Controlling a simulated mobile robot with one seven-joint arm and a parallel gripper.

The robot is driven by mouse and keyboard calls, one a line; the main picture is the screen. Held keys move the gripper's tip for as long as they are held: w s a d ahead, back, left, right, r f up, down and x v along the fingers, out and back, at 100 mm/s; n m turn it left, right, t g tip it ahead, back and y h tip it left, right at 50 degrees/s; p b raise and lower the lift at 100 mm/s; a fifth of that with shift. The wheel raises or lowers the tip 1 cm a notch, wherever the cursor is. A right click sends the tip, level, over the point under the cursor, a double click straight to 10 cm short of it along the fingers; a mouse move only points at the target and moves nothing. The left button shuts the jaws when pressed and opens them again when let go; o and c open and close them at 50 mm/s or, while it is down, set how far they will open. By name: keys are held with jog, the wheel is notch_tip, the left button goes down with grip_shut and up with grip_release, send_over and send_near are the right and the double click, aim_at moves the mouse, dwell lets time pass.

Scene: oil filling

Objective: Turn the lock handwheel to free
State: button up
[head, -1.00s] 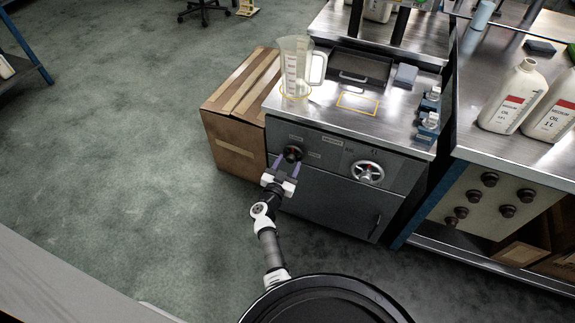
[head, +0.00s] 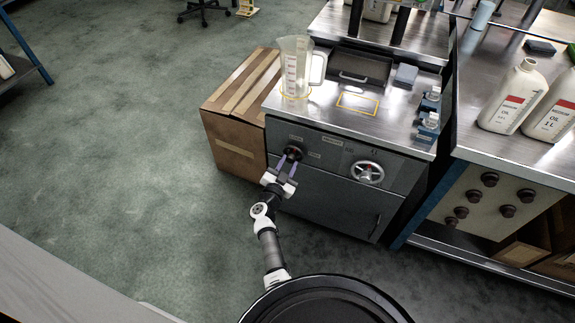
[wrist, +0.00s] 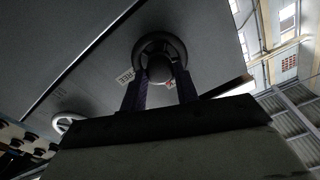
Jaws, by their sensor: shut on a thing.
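A small dark round handwheel (head: 294,153) sits on the left of the grey cabinet's front panel. In the wrist view the same dark handwheel (wrist: 161,60) has a round hub, and a tag reading FREE (wrist: 125,77) is beside it on the left. A partly hidden tag with red on it shows at its right. My gripper (head: 289,160) is at this wheel, its two purple fingers shut on it from the front. In the wrist view the fingers reach the wheel's lower part from either side, covering some of its rim.
A silver handwheel with a red part (head: 367,172) is further right on the same panel. A clear measuring jug (head: 295,68) stands on the cabinet top (head: 330,112). A cardboard box (head: 232,140) stands against the cabinet's left side. The floor at left is open.

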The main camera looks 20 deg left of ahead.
jog(key=m, duration=0.4)
jog(key=shift+f+m+b, duration=0.1)
jog(key=shift+m+b, duration=0.2)
jog(key=shift+b, duration=0.1)
jog(key=m+b, duration=0.1)
jog(key=m, duration=0.2)
jog(key=shift+m, duration=0.4)
jog(key=m+b, duration=0.1)
jog(key=m, duration=0.2)
jog(key=shift+f, duration=0.1)
jog(key=shift+m+b, duration=0.9)
jog(key=shift+m, duration=1.1)
jog(key=o, duration=1)
jog(key=shift+c, duration=0.2)
jog(key=s, duration=1.4)
jog(key=shift+a, duration=0.2)
